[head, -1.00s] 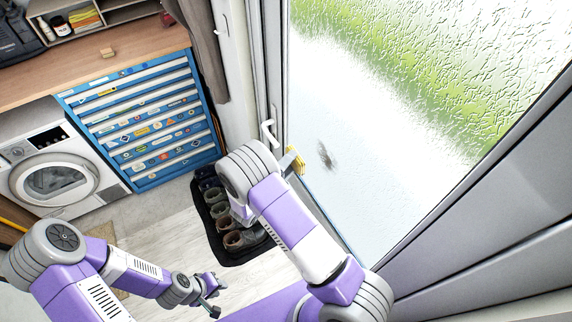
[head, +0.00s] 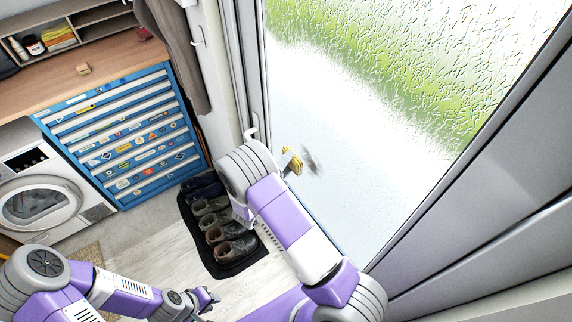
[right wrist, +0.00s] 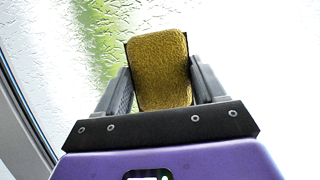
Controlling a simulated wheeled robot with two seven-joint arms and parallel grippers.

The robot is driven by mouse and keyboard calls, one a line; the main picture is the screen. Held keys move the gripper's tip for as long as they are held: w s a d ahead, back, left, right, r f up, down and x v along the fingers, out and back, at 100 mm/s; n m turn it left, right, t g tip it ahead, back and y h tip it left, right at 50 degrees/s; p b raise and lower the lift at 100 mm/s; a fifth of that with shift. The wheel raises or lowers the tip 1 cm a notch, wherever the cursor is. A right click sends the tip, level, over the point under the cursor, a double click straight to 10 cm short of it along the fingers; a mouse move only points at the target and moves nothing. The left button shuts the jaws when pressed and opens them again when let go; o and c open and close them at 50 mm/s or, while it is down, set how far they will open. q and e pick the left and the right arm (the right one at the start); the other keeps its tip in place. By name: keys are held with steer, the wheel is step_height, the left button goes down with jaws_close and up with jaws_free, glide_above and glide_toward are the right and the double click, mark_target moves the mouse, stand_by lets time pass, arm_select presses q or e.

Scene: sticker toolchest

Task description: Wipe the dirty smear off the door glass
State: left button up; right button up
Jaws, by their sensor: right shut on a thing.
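A dark grey smear (head: 311,163) marks the frosted lower part of the door glass (head: 370,150) in the head view. My right gripper (right wrist: 161,82) is shut on a yellow sponge (right wrist: 162,62), with one finger on each side of it. In the head view the sponge (head: 292,160) shows just left of the smear, past the end of my right arm. I cannot tell whether it touches the glass. The smear does not show in the right wrist view. My left gripper (head: 206,298) is low in the head view, away from the door; its jaws are too small to read.
A white door handle (head: 250,133) sits on the frame left of the glass. A blue drawer chest (head: 130,130) and a washing machine (head: 40,195) stand at the left. Shoes rest on a black mat (head: 232,268) below the door.

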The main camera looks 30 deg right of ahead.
steer(key=shift+d, duration=0.7)
stand_by(0.3)
